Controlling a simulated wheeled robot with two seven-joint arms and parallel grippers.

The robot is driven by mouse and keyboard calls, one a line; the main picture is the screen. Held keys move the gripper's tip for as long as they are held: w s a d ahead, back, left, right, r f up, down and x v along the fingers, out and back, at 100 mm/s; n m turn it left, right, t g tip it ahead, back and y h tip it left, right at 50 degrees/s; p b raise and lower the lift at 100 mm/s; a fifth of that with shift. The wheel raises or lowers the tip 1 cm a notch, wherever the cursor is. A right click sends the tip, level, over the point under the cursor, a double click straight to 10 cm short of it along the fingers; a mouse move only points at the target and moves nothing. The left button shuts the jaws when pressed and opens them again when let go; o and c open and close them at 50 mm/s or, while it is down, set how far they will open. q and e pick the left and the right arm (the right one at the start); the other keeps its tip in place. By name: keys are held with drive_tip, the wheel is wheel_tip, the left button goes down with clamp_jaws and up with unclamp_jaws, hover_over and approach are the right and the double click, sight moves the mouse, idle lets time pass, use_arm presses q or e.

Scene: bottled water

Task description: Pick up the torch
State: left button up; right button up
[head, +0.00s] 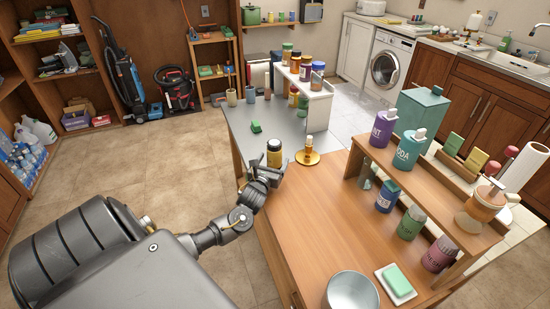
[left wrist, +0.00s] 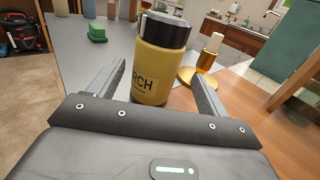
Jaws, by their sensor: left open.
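The torch is a yellow cylinder with a black cap (left wrist: 159,70), with the letters "RCH" showing on its side. It stands upright on the counter in the left wrist view, between the two fingers of my left gripper (left wrist: 160,90). In the head view the torch (head: 274,155) stands just beyond my left gripper (head: 262,178). The left gripper is open, with a finger on each side of the torch; I cannot tell whether either finger touches it. My right gripper is not in view.
A brass candle holder (head: 308,157) stands close to the right of the torch. A green block (head: 256,127) lies behind it on the grey top. A wooden shelf (head: 425,185) with bottles stands at the right. A metal bowl (head: 351,290) and soap dish (head: 391,299) are in front.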

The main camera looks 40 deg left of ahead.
use_arm(q)
drive_tip(key=shift+w+a+r, duration=0.15)
drive_tip(key=shift+w+a, duration=0.05)
drive_tip(key=shift+w, duration=0.15)
drive_tip(key=shift+f+p+x, duration=0.15)
drive_tip(key=shift+p+x, duration=0.05)
drive_tip(key=shift+x, duration=1)
drive_tip(key=shift+f+p+x, duration=0.1)
drive_tip(key=shift+p+x, duration=0.05)
drive_tip(key=shift+x, duration=1)
drive_tip(key=shift+a, duration=0.2)
drive_tip(key=shift+s, duration=0.1)
drive_tip(key=shift+c, duration=0.5)
drive_tip(key=c, duration=1)
drive_tip(key=shift+c, duration=0.2)
drive_tip(key=shift+r, duration=0.1)
